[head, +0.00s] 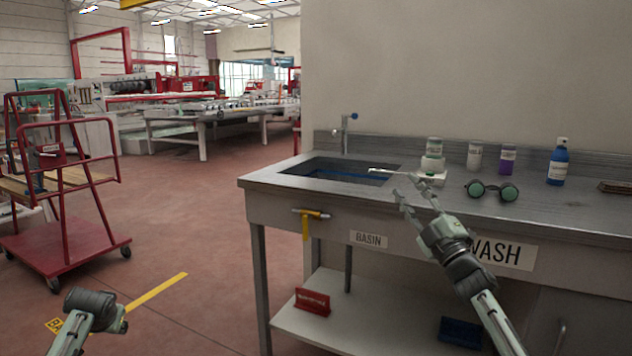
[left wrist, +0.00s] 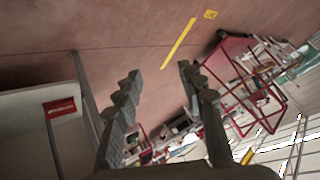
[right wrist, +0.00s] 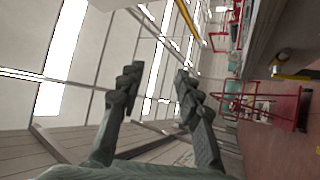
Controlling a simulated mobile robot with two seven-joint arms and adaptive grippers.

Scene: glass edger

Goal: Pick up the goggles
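The goggles (head: 491,191) have dark green round lenses and lie on the grey counter, right of the basin, in the head view. My right gripper (head: 407,192) is in front of the counter, to the left of the goggles and apart from them. Its fingers (right wrist: 156,82) are spread and empty in the right wrist view. My left arm shows at the lower left of the head view, away from the counter. The left gripper (left wrist: 160,80) is open and empty in the left wrist view. The goggles show in neither wrist view.
Behind the goggles stand a white jar (head: 474,155), a purple-labelled bottle (head: 507,159) and a blue spray bottle (head: 558,163). A white container (head: 433,160) stands left of them, by the basin (head: 335,172). A brush (head: 615,187) lies at the right. A red cart (head: 65,250) stands at far left.

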